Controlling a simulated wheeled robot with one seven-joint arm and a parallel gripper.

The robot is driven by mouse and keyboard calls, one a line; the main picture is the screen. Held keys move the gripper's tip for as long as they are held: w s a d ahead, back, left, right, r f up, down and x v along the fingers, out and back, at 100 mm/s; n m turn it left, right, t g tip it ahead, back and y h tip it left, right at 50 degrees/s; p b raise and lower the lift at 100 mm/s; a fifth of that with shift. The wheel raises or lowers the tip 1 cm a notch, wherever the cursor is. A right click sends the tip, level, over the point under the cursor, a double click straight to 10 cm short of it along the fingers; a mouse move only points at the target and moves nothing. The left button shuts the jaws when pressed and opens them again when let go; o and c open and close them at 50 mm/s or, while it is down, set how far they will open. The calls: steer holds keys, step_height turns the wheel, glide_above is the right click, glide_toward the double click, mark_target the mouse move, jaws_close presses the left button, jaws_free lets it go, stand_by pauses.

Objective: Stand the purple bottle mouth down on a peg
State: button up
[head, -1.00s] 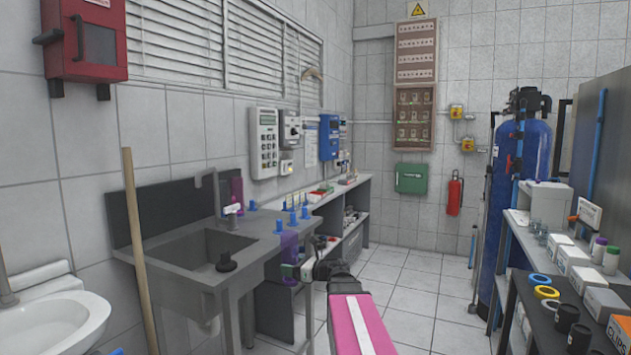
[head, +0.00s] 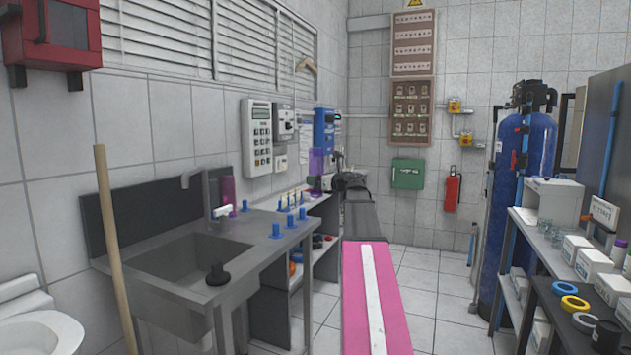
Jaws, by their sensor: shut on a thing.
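My gripper (head: 320,182) is shut on a purple, see-through bottle (head: 316,162) in the head view. It holds the bottle raised above the far end of the counter, in front of the back wall area. The bottle looks roughly upright in line; which end its mouth is at is too small to tell. Several blue pegs stand on the counter to the right of the sink; the nearest peg (head: 277,230) is at the front, below and left of my gripper. A second purple bottle-like thing (head: 227,190) stands behind the tap.
A grey sink (head: 185,265) with a tap (head: 207,200) fills the counter's left part. Thin pale rods (head: 291,198) stand behind the blue pegs. A wooden pole (head: 118,245) stands in front of the sink. Shelves (head: 565,270) with boxes and tape rolls are at right.

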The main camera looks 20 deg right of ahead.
steer(key=shift+w+a+f, duration=1.2)
steer(key=shift+w+a, duration=0.2)
steer(key=shift+w+a+f, duration=1.2)
steer(key=shift+w+a, duration=0.2)
steer(key=shift+w, duration=0.05)
steer(key=shift+w+a+f, duration=1.2)
steer(key=shift+w+a, duration=0.2)
steer(key=shift+f, duration=0.6)
